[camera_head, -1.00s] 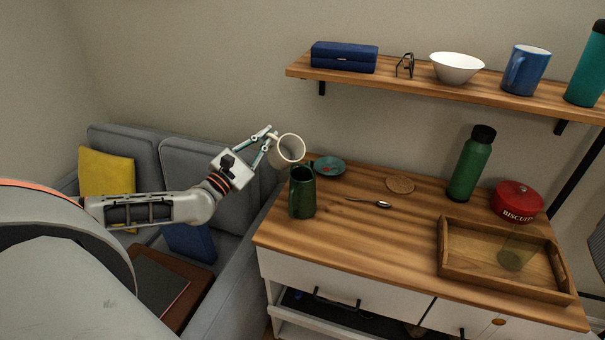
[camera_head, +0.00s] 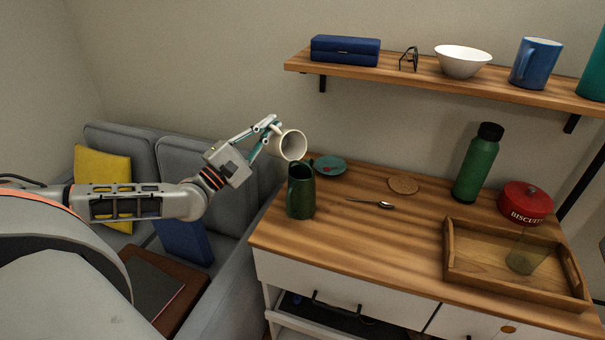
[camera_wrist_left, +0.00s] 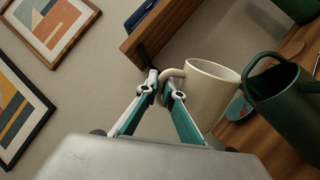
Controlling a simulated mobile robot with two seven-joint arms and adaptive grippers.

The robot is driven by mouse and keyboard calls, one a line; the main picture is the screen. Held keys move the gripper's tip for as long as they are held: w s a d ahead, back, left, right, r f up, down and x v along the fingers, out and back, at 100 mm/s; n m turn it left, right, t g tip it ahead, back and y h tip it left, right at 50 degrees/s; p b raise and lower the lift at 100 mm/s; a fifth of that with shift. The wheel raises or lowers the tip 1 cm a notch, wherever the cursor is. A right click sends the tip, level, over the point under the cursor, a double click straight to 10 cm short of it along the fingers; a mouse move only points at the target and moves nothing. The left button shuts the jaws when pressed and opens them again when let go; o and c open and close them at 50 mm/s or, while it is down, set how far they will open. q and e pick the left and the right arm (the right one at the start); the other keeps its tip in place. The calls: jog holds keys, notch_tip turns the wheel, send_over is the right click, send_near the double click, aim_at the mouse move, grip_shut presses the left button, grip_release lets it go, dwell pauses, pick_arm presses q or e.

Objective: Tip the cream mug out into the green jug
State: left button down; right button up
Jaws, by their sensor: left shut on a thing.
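The cream mug (camera_head: 289,145) is held in the air just above the green jug (camera_head: 301,196), tilted with its opening facing down to the right in the head view. My left gripper (camera_head: 274,129) is shut on the mug's handle. In the left wrist view the gripper (camera_wrist_left: 166,90) pinches the handle of the mug (camera_wrist_left: 205,92), and the mug's rim is close to the green jug (camera_wrist_left: 288,105). The jug stands upright at the desk's left end. The mug's contents cannot be seen. My right gripper is not in view.
A teal saucer (camera_head: 329,166) lies behind the jug, and a spoon (camera_head: 371,203) lies to its right. A cork coaster (camera_head: 403,184), green bottle (camera_head: 477,164), red biscuit tin (camera_head: 526,202) and wooden tray (camera_head: 463,277) are farther right. A shelf (camera_head: 430,82) hangs above.

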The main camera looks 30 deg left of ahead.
aim_at(280, 144)
pick_arm(q)
jog(key=shift+f, duration=0.1)
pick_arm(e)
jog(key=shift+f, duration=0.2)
pick_arm(q)
jog(key=shift+d+f+m+h+b, duration=0.1)
jog(key=shift+d+m+h+b, duration=0.1)
jog(key=shift+m+h+b, duration=0.25)
jog(key=shift+s+d+r+m, duration=0.15)
jog(key=shift+d+r+m, duration=0.15)
jog(key=shift+m, duration=0.05)
jog(key=shift+s+d+r+m+h, duration=0.2)
jog(key=shift+d+m+h, duration=0.15)
jog(key=shift+d+m, duration=0.3)
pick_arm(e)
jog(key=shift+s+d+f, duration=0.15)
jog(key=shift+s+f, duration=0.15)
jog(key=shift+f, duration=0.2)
pick_arm(q)
jog(key=shift+m, duration=0.25)
jog(key=shift+s+d+r+m+h, duration=0.1)
jog(key=shift+d+r+m+h, duration=0.1)
jog(key=shift+m+h, duration=0.2)
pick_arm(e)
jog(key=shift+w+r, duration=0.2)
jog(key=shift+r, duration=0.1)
